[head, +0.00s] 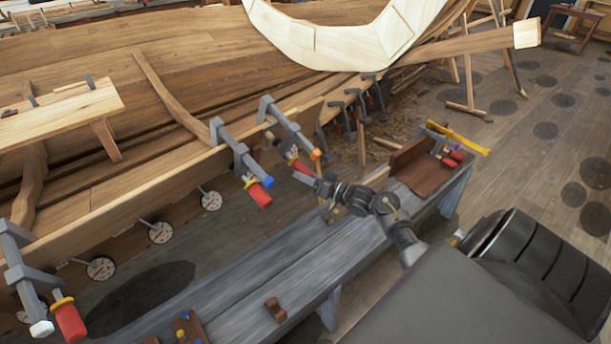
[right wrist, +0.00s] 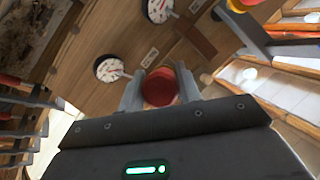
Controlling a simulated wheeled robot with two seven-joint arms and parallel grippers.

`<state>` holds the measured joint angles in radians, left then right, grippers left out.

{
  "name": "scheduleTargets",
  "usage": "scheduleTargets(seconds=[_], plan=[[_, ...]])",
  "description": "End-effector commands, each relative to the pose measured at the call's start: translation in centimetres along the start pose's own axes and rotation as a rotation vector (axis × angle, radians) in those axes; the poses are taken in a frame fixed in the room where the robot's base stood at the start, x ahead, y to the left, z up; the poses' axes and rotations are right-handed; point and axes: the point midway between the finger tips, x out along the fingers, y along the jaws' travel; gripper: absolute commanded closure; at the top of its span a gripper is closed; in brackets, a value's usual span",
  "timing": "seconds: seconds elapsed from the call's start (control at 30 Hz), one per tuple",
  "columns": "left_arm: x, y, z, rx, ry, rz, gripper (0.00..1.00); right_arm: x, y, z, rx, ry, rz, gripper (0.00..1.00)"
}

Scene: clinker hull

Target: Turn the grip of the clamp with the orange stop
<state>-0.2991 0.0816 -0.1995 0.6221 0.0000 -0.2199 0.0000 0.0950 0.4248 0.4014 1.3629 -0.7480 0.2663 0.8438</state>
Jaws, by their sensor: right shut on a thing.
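The clamp with the orange stop (head: 316,154) sits on the hull's plank edge in the middle of the head view. Its grey bar slants down to the right and its red grip (head: 301,166) hangs near the lower end. My right gripper (head: 307,179) is at that grip. In the right wrist view the red grip (right wrist: 159,88) shows end-on between the two grey fingers, which are shut on it. The fingers partly hide its sides. My left gripper is not in view.
A clamp with a blue stop (head: 267,183) stands close on the left, and one with a white stop (head: 41,329) at lower left. Round dials (head: 211,200) line the hull below. A grey bench (head: 290,262) runs under my right arm, with a wooden tray (head: 424,178) at its far end.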

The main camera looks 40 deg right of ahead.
Motion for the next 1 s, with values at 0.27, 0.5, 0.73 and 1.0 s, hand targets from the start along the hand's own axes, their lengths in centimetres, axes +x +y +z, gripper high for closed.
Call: scheduleTargets(seconds=[0.27, 0.5, 0.73, 1.0], plan=[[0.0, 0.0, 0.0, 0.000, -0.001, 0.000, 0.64, 0.0, 0.0, 0.1, 0.007, -0.001, -0.004, 0.89], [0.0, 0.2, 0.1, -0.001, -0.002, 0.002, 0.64, 0.0, 0.0, 0.0, 0.006, -0.001, -0.003, 0.54], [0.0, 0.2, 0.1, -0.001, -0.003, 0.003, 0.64, 0.0, 0.0, 0.0, 0.006, 0.000, -0.003, 0.44], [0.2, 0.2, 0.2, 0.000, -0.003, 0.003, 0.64, -1.3, 0.1, 0.2, 0.005, -0.002, -0.001, 0.44]])
